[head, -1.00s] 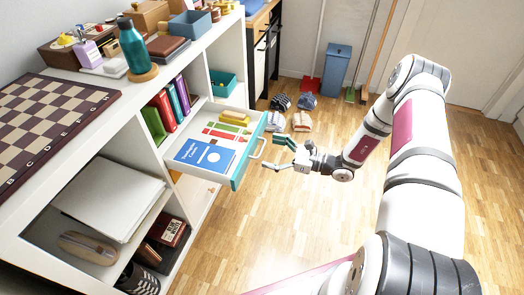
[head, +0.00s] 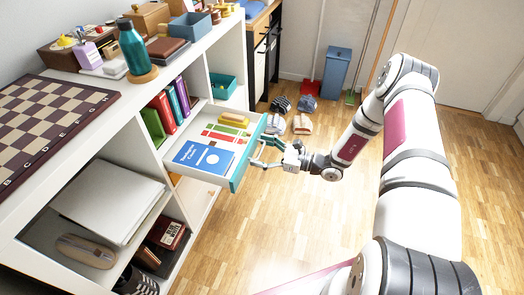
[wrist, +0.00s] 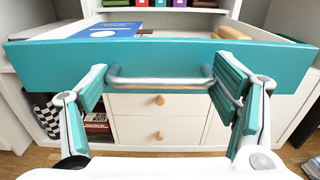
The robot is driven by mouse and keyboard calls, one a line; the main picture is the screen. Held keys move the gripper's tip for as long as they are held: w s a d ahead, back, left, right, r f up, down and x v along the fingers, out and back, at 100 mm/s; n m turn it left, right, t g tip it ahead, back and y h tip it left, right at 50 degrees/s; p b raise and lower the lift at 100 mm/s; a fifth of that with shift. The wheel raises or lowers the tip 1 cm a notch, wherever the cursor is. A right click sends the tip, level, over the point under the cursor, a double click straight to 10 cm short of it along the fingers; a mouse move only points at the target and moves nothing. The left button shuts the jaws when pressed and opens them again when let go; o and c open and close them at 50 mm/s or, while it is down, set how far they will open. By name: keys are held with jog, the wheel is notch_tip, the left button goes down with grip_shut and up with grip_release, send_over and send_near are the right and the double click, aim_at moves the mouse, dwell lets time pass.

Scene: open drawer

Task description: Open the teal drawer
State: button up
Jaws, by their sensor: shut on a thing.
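The teal drawer (head: 244,163) stands pulled out of the white shelf unit, its inside in view from above. In the wrist view its teal front (wrist: 160,52) spans nearly the full width. A grey bar handle (wrist: 160,82) sits across the middle of that front, and it also shows in the head view (head: 262,148). My gripper (head: 265,152) is at the handle. In the wrist view my gripper (wrist: 160,85) has one teal-padded finger at each end of the bar, shut on it lengthwise.
The drawer holds a blue book (head: 204,156) and several small items. A chessboard (head: 50,125) and a teal bottle (head: 133,48) are on the shelf top. Slippers (head: 302,124) and a blue bin (head: 336,72) stand on the floor behind.

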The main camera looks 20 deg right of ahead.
jog(key=x, duration=0.2)
jog(key=shift+w+a, duration=0.15)
jog(key=shift+w, duration=0.2)
jog(key=o, duration=1.4)
jog(key=shift+f, duration=0.1)
jog(key=shift+o, duration=0.2)
jog(key=shift+s, duration=0.15)
jog(key=v, duration=1.2)
